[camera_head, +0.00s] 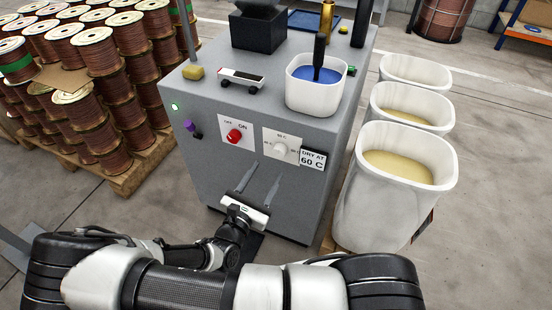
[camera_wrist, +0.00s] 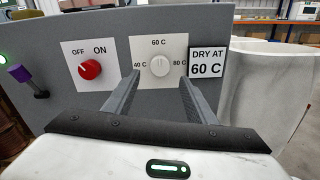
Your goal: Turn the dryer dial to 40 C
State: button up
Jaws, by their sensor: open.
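The dryer dial is a round white knob (camera_head: 279,149) on a white plate on the front of the grey dryer (camera_head: 215,165). In the wrist view the dial (camera_wrist: 159,65) has 40 C at its left, 60 C above and 80 C at its right. Its pointer is too faint to read surely, but seems to face up towards 60 C. My gripper (camera_head: 267,171) is open and empty, in front of and slightly below the dial. In the wrist view its fingertips (camera_wrist: 160,77) frame the dial left and right; contact cannot be told.
A red OFF/ON knob (camera_wrist: 90,69) is left of the dial, a purple-tipped lever (camera_wrist: 20,74) farther left. A sign (camera_wrist: 206,63) reading DRY AT 60 C is close on the right. White bins (camera_head: 390,195) stand right of the dryer, copper spools (camera_head: 95,100) left.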

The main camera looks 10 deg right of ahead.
aim_at(278, 154)
jog(key=b+x, duration=0.1)
jog(key=x, duration=0.7)
jog(key=shift+c, duration=0.2)
jog(key=c, duration=1)
